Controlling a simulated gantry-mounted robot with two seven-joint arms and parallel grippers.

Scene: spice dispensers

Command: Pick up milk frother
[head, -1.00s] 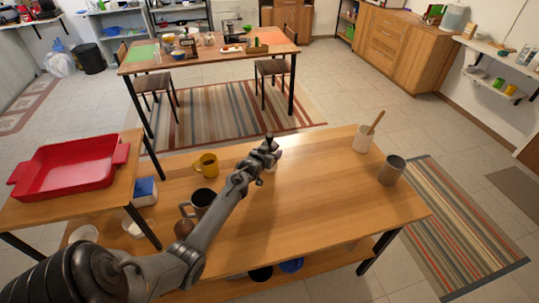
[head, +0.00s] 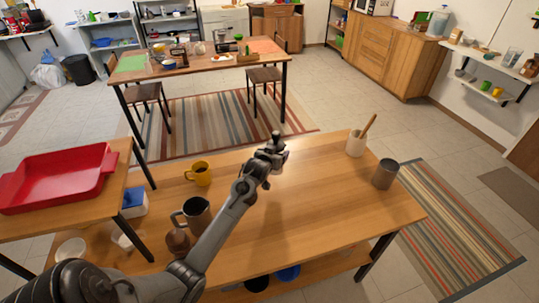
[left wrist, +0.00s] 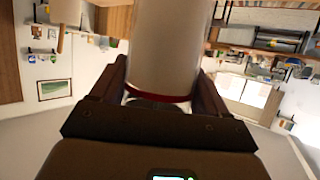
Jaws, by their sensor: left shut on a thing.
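My left gripper (head: 270,155) is above the wooden table (head: 310,210), toward its far edge. In the left wrist view the gripper (left wrist: 160,88) is shut on a pale grey cylinder with a red band, which I take to be the milk frother (left wrist: 167,45). The cylinder runs out of the top of that view, so its far end is hidden. In the head view a small dark top (head: 276,136) shows at the fingers, and most of the held thing is hidden behind the gripper. My right gripper is not in view.
A yellow mug (head: 199,173), a dark pitcher (head: 197,215) and a brown bottle (head: 178,242) stand left of my arm. A white utensil crock (head: 356,145) and a grey cup (head: 385,174) stand at the right. A red tray (head: 60,180) is on the left table. The table's middle right is clear.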

